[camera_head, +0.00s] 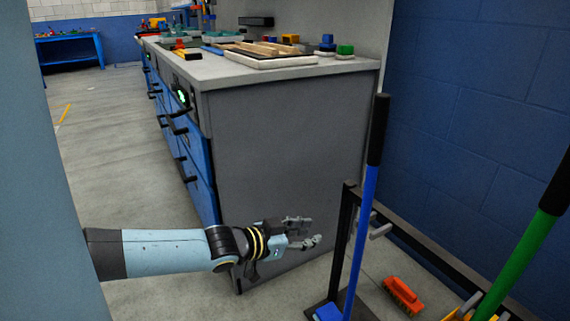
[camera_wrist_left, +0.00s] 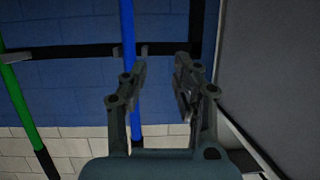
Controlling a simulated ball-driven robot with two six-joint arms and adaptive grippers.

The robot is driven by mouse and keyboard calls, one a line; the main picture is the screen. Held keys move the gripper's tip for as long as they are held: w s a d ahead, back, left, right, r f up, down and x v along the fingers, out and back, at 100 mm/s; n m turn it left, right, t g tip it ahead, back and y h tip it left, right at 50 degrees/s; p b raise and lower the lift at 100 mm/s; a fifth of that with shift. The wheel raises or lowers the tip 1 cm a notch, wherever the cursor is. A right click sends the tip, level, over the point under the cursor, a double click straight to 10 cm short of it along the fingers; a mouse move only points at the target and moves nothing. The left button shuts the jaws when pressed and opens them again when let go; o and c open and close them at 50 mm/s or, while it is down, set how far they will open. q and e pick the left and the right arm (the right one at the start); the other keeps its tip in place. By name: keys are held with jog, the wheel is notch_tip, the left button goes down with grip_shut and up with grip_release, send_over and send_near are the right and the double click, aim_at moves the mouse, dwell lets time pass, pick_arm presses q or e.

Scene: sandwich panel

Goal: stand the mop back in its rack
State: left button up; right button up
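The mop, as I take it, has a blue pole (camera_head: 364,220) with a black grip on top, and stands slightly tilted at the rack. A blue piece (camera_head: 328,313) shows at its foot, cut off by the frame. The rack has a black rail (camera_head: 430,246) and grey hooks (camera_head: 380,231); I cannot tell whether the pole sits in a hook. My left gripper (camera_head: 307,231) is open and empty, left of the pole and apart from it in the head view. In the left wrist view, the pole (camera_wrist_left: 128,28) passes behind one finger of the open gripper (camera_wrist_left: 161,70). My right gripper is out of view.
A green-handled tool (camera_head: 511,254) stands further right along the rack. The grey counter side (camera_head: 285,150) rises behind my gripper, and the blue wall (camera_head: 480,110) bounds the right. Open floor (camera_head: 110,150) lies left.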

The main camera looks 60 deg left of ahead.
pick_arm(q)
jog(key=s+d+f+n+g+y, duration=0.15)
jog(key=s+f+g, duration=0.65)
jog(key=s+f, duration=1.35)
jog(key=s+d+f+m+g, duration=0.1)
jog(key=s+d+f+g, duration=0.25)
jog(key=s, duration=0.65)
jog(key=s+d+f+g, duration=0.3)
jog(key=s+d+f, duration=0.2)
jog(key=s, duration=0.5)
notch_tip(320, 180, up, 7)
jog(key=d+p, duration=0.1)
jog(key=p, duration=0.7)
jog(key=shift+s+t, duration=0.35)
jog(key=shift+d+r+h, duration=0.1)
jog(key=shift+h, duration=0.15)
